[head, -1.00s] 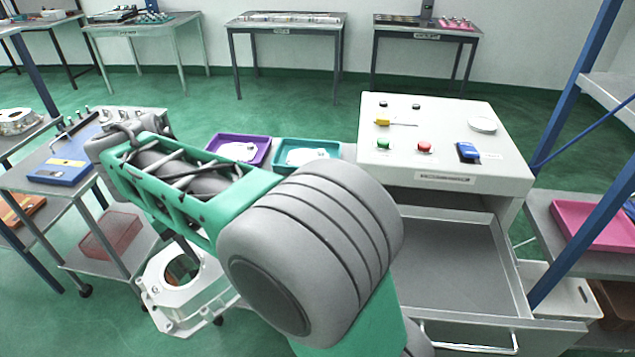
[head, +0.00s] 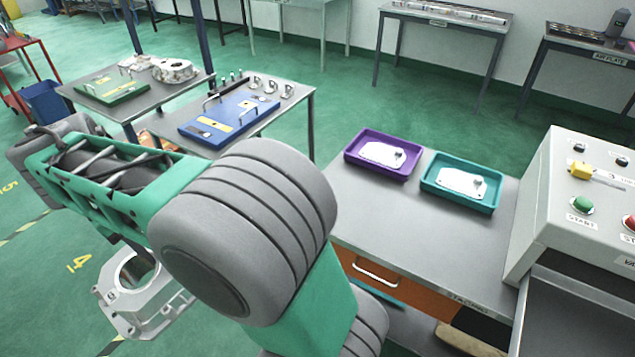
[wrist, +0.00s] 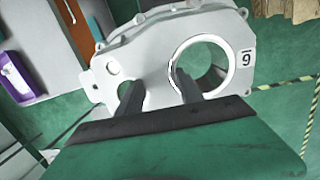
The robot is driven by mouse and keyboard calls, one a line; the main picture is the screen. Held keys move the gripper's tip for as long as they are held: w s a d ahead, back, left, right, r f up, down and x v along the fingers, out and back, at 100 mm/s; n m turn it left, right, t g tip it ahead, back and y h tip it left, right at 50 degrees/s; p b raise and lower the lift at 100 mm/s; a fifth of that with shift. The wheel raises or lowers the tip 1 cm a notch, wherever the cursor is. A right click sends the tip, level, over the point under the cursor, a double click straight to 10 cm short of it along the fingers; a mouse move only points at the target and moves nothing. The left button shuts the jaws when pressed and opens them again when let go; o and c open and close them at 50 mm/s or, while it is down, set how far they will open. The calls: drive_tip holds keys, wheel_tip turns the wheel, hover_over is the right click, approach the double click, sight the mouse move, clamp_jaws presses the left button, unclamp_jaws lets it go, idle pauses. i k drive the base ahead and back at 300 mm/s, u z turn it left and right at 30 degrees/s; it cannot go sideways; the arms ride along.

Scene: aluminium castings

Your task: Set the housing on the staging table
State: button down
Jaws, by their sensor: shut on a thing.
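The housing (head: 130,300) is a silvery casting with a large round bore. It hangs in the air over the green floor at the lower left of the head view. In the wrist view the housing (wrist: 145,50) fills the upper middle, with a dark number on a white label beside the bore. My gripper (wrist: 158,90) is shut on it, with one dark finger at the bore and the other near a smaller hole. The staging table (head: 430,245), with a partly readable front label, stands right of my arm, apart from the housing.
A purple tray (head: 352,150) and a teal tray (head: 427,185) stand at the staging table's back, with bare top in front. A control box (head: 570,215) adjoins it at right. A table with a blue fixture board (head: 215,135) stands behind my arm.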

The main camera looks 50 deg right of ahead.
sight(397, 224)
drive_tip(key=z, duration=0.3)
drive_tip(key=i, duration=1)
drive_tip(key=z, duration=0.5)
